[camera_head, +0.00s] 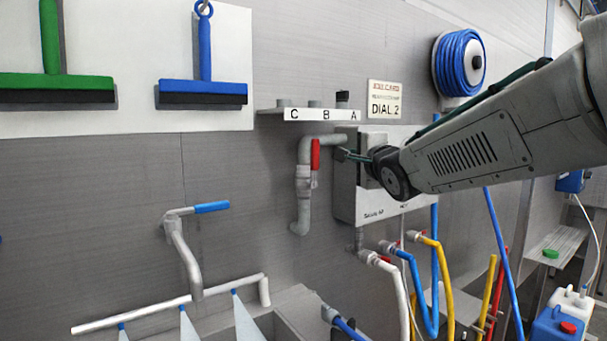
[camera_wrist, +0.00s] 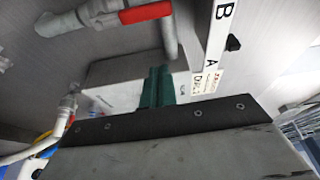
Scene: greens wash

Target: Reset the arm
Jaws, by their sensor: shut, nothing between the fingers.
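My arm (camera_head: 480,145) reaches in from the right in the head view. My gripper (camera_head: 345,155) is at its end, in front of the grey wall box (camera_head: 385,210) and just right of the red-handled valve (camera_head: 315,154). In the wrist view my gripper's green fingers (camera_wrist: 158,88) lie side by side, shut and empty, with the box (camera_wrist: 110,75) behind them. I cannot tell whether the fingertips touch the box or the pipe. The red valve handle (camera_wrist: 147,12) shows at the top of the wrist view.
A shelf marked C, B, A (camera_head: 305,114) is above the gripper, with a "DIAL 2" sign (camera_head: 384,99) beside it. A blue hose reel (camera_head: 460,62) hangs behind the arm. Coloured hoses (camera_head: 440,275) run below the box. A blue-handled tap (camera_head: 211,207) stands left over the sink.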

